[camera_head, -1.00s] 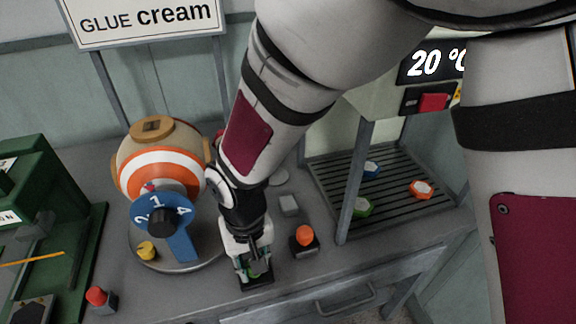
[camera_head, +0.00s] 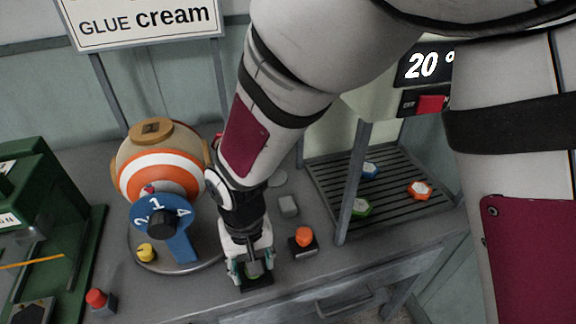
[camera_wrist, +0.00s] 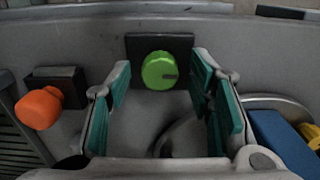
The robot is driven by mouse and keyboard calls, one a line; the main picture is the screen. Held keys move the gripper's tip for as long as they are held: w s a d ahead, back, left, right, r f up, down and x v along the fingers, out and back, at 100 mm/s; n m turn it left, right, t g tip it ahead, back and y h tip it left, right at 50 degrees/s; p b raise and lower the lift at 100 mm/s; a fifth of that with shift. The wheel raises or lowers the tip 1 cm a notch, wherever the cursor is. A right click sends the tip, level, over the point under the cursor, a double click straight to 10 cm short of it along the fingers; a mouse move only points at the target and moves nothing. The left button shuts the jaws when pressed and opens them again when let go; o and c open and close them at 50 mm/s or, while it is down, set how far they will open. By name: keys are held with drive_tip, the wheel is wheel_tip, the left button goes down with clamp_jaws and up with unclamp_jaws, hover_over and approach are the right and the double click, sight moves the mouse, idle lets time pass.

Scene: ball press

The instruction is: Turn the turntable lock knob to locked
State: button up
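A round green knob (camera_wrist: 159,70) sits on a dark square plate (camera_wrist: 133,45). It carries a dark mark that points right in the wrist view. In the head view the green knob (camera_head: 254,269) is at the table's front, just right of the round turntable base (camera_head: 183,266) that bears the striped ball. No lettering by the knob is legible. My gripper (camera_head: 250,262) is above the green knob, pointing down. In the wrist view its fingers (camera_wrist: 160,80) are wide apart, with the knob framed between them and clear space on both sides.
An orange knob (camera_head: 304,236) stands close on the right, with a small grey block (camera_head: 289,205) behind it. A blue numbered dial (camera_head: 162,218) and a yellow knob (camera_head: 146,252) are on the left. A red button (camera_head: 97,298) and the green press (camera_head: 45,220) are farther left.

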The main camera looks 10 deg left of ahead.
wheel_tip(320, 180, up, 12)
idle(0.6)
